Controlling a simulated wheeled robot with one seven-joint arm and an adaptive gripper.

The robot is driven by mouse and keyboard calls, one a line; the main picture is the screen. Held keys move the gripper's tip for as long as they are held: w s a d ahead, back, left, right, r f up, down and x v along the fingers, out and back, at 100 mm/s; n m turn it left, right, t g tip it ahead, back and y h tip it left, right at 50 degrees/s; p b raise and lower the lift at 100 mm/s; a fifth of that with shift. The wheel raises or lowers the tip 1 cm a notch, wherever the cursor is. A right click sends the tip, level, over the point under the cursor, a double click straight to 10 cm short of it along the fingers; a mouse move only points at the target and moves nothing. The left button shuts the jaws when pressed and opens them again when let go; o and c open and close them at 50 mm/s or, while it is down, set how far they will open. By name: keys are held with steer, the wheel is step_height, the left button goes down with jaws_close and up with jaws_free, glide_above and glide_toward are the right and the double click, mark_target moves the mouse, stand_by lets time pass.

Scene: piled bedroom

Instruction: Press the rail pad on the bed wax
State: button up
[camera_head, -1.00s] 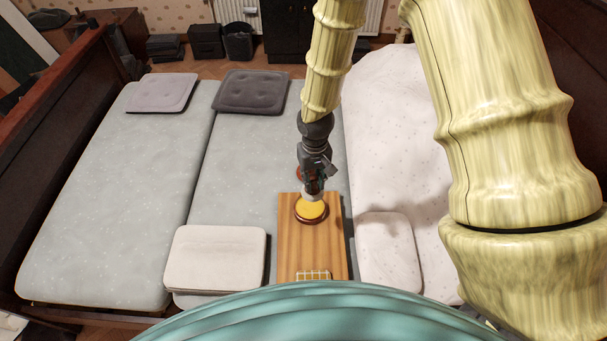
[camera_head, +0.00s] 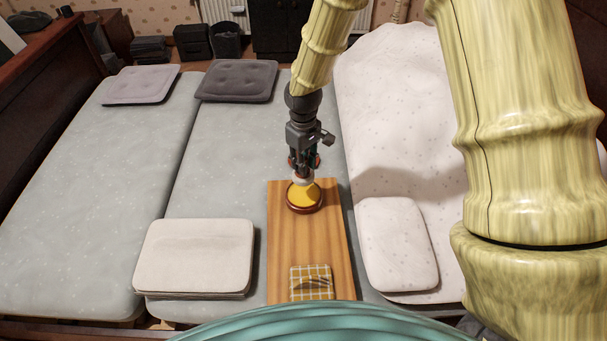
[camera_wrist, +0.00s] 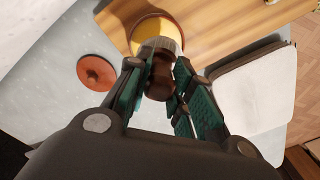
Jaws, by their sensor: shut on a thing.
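My gripper (camera_head: 303,168) points down over the wooden board (camera_head: 283,238), shut on a stamp-like pad with a dark brown knob (camera_wrist: 160,82) and a pale grey foot (camera_wrist: 157,46). I take this for the rail pad. The yellow wax (camera_head: 304,194) lies in a round brown-rimmed dish on the far part of the board; it also shows in the wrist view (camera_wrist: 155,27). The foot is at the wax in both views, but I cannot tell whether they touch. My fingers hide part of the knob.
A reddish disc (camera_wrist: 97,73) lies on the grey bed beside the board. A checked yellow cloth (camera_head: 311,282) lies on the board's near end. A stack of pale cushions (camera_head: 194,257) is left of the board, and a white pillow (camera_head: 399,244) is right.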

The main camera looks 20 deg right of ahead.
mark_target(304, 179)
steer(key=shift+w+d+f+n+b, duration=0.1)
steer(key=shift+w+f+n+b, duration=0.15)
steer(key=shift+f+b, duration=0.25)
steer(key=shift+w+f+n+b, duration=0.1)
steer(key=shift+f+n+b, duration=0.2)
steer(key=shift+b, duration=0.2)
steer(key=shift+f, duration=0.1)
step_height(304, 179, down, 6)
steer(key=b, duration=0.6)
steer(key=shift+f, duration=0.35)
stand_by(0.8)
steer(key=shift+s+f+p, duration=0.1)
steer(key=shift+p, duration=0.25)
stand_by(2.2)
steer(key=shift+r+p, duration=3.3)
steer(key=shift+r, duration=0.3)
